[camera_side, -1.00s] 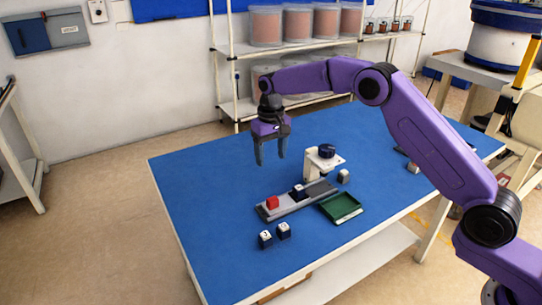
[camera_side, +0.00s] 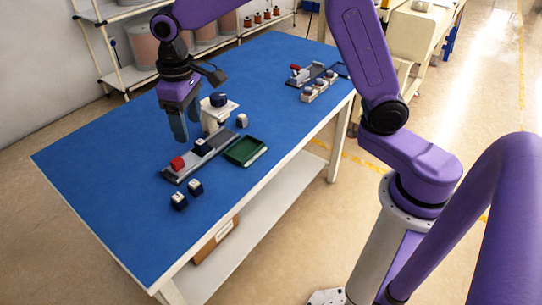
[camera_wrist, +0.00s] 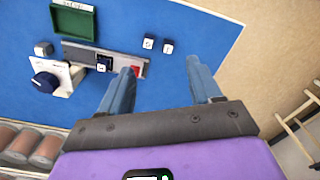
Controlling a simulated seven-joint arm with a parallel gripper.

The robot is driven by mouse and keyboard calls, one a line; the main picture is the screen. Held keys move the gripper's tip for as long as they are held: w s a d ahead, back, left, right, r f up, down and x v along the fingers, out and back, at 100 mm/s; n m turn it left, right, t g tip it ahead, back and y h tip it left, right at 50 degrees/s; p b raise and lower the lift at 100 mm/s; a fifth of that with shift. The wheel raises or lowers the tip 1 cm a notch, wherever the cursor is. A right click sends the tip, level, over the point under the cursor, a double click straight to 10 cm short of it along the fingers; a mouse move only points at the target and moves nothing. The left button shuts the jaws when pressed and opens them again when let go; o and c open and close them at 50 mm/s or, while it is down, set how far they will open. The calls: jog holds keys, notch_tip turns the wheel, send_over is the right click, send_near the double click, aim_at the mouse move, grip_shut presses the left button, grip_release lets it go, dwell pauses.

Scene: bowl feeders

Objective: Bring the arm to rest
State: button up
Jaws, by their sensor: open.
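My gripper (camera_side: 188,131) is open and empty, pointing down above the blue table (camera_side: 110,150). In the side view it hangs just behind a grey rail holding a red block (camera_side: 177,163) and a dark block (camera_side: 201,146). In the wrist view the two fingers of my gripper (camera_wrist: 162,65) are spread wide apart with nothing between them. The left fingertip there partly covers the red block (camera_wrist: 135,71), seen below it. I cannot tell the exact height above the table.
A white stand with a dark round top (camera_side: 218,100) is close by the gripper. A green tray (camera_side: 262,154), a small grey block (camera_side: 242,121) and two dark marked cubes (camera_side: 179,200) lie around the rail. A second rail group (camera_side: 300,74) is at the far end. The table's left end is clear.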

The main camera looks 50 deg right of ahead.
jog(key=s+d+n, duration=0.3)
jog(key=s+d, duration=0.4)
jog(key=s, duration=0.7)
jog(key=s+d+f+n, duration=0.1)
jog(key=s+d+n, duration=0.3)
jog(key=s, duration=1.1)
jog(key=d, duration=0.2)
jog(key=shift+s+d, duration=0.2)
jog(key=shift+d, duration=0.2)
